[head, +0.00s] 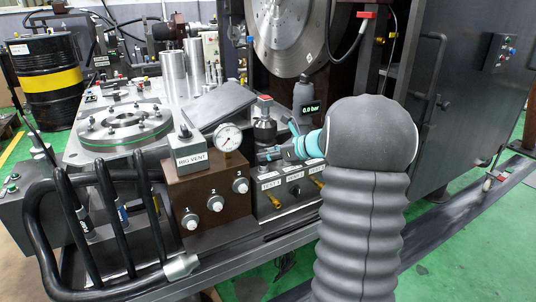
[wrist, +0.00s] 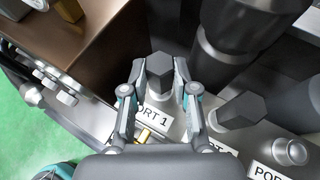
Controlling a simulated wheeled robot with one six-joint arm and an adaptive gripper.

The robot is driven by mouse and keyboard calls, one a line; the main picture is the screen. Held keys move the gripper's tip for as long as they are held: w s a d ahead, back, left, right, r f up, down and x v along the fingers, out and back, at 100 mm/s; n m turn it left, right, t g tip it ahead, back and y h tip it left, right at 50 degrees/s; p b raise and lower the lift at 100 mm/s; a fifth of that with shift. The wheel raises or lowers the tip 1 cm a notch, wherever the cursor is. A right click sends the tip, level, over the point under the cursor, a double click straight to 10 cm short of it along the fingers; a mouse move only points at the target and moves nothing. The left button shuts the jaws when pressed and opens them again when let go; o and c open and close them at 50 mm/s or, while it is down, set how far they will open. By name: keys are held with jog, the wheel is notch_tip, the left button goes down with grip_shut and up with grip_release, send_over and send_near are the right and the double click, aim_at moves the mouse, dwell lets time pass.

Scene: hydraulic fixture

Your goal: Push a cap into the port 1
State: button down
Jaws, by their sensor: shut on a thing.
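A dark hexagonal cap (wrist: 160,68) is between the two fingers of my gripper (wrist: 159,75) in the wrist view, and the fingers are shut on its sides. The cap is just above the "PORT 1" label (wrist: 153,115) in the picture. Its lower end and the port opening are hidden, so I cannot tell how deep it sits. In the head view my gripper (head: 272,154) reaches left over the port block (head: 290,190), and the cap cannot be made out there.
A second dark hexagonal cap (wrist: 240,110) and a silver round fitting (wrist: 290,152) are to the right along the block. A dark cylinder (wrist: 235,45) stands close behind. The brown valve block (head: 206,190) with a gauge (head: 228,138) is on the left.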

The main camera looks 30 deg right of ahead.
jog(key=c, duration=0.8)
grip_release()
jog(key=shift+f, duration=0.1)
jog(key=v, duration=1.2)
